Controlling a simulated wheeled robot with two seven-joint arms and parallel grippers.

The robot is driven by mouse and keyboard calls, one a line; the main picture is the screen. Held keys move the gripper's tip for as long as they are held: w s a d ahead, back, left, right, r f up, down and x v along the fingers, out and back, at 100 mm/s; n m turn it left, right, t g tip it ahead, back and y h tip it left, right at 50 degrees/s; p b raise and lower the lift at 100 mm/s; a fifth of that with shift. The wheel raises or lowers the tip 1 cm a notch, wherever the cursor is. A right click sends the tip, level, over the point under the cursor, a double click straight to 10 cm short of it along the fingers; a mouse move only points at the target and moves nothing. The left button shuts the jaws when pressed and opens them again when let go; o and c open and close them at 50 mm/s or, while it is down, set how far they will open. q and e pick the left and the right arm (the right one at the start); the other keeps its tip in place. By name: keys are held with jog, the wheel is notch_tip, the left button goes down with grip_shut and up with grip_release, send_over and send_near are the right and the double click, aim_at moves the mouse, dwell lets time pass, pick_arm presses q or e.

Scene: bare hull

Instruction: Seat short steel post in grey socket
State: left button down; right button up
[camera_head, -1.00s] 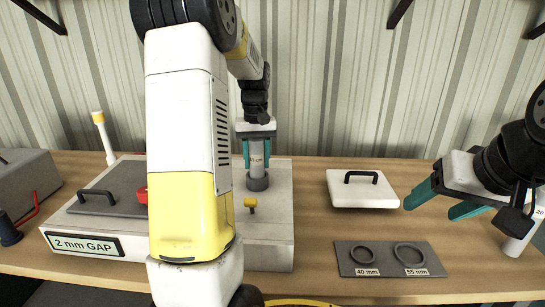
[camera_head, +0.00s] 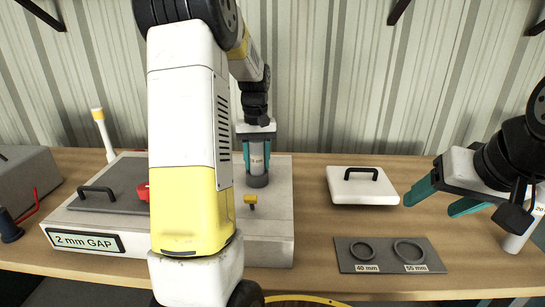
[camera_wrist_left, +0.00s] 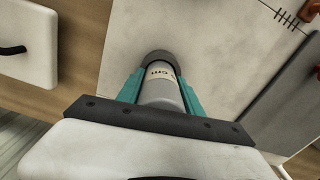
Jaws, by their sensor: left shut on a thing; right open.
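The short steel post (camera_head: 257,158) stands upright between the teal fingers of my left gripper (camera_head: 257,157), which is shut on it. The post also shows in the left wrist view (camera_wrist_left: 160,92), with a printed label on its side. Its lower end is at the dark grey socket (camera_head: 257,181) on the pale block; the socket's ring (camera_wrist_left: 159,58) also shows in the left wrist view. I cannot tell how deep the post sits. My right gripper (camera_head: 437,200) is open and empty above the table at the right.
The pale block (camera_head: 270,230) bears a "2 mm GAP" sign (camera_head: 85,240), a grey plate with handle (camera_head: 115,185) and a yellow knob (camera_head: 250,199). A white lid (camera_head: 362,187) and a grey ring plate (camera_head: 390,254) lie right of it. Bare table lies between them.

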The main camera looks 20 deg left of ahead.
pick_arm(q)
jog(key=shift+f, duration=0.15)
dwell(0.3)
jog(key=c, duration=0.7)
grip_release()
notch_tip(320, 180, up, 7)
jog(key=shift+f, duration=0.15)
jog(key=shift+r, duration=0.6)
jog(key=shift+s, duration=0.1)
